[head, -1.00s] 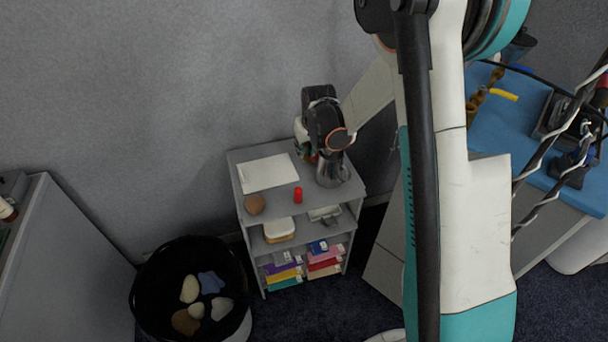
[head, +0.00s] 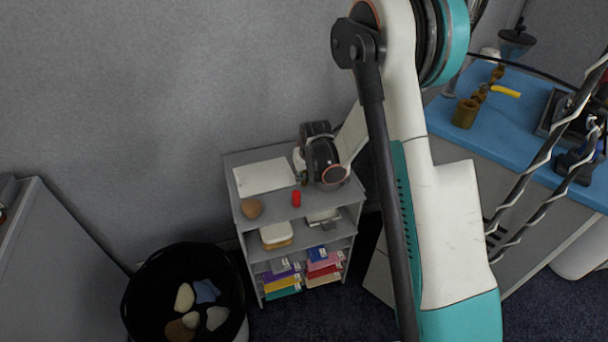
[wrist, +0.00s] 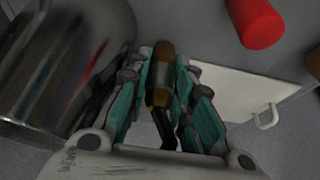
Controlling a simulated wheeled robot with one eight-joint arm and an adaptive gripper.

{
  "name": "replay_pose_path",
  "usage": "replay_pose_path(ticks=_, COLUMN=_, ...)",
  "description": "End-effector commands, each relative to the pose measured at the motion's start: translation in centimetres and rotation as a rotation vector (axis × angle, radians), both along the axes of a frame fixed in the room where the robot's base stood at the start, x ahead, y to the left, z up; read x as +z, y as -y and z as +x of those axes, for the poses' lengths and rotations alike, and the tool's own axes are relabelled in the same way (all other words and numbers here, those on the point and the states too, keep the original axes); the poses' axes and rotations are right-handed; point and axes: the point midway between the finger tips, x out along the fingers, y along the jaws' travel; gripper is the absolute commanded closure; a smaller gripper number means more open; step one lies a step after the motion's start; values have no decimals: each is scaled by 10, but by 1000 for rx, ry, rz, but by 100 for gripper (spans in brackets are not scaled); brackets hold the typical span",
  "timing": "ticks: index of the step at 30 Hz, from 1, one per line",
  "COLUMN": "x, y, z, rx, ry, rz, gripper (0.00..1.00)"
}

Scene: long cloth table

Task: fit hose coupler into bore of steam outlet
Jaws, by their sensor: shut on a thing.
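My gripper (wrist: 172,88) is shut on a slim brass-and-dark piece, which I take to be the hose coupler (wrist: 162,60). It lies between the teal finger pads in the wrist view. In the head view my wrist (head: 321,158) is over the top of the grey shelf unit, and the fingers and coupler are hidden behind it. A brass fitting with a yellow lever, probably the steam outlet (head: 465,113), stands on the blue-topped bench at the right, well apart from my gripper. I cannot make out its bore clearly.
The grey shelf unit (head: 238,216) carries a white sheet (head: 262,177), a red cylinder (head: 296,199) and a brown round object (head: 251,208). A shiny metal vessel (wrist: 65,70) is close beside my gripper. A black bin (head: 142,297) stands in front, left. Black-and-white cables cross the right.

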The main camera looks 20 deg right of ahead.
Motion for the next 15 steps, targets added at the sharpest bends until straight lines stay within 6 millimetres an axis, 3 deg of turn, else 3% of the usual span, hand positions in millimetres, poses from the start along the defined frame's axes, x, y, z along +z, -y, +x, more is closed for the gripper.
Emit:
replay_pose_path(ticks=5, x=-4, y=0, z=0, rx=0, ry=0, rz=0, gripper=100)
replay_pose_path(ticks=6, x=-3, y=0, z=0, rx=0, ry=0, rz=0, gripper=70)
replay_pose_path(ticks=15, x=-2, y=0, z=0, rx=0, ry=0, rz=0, gripper=70)
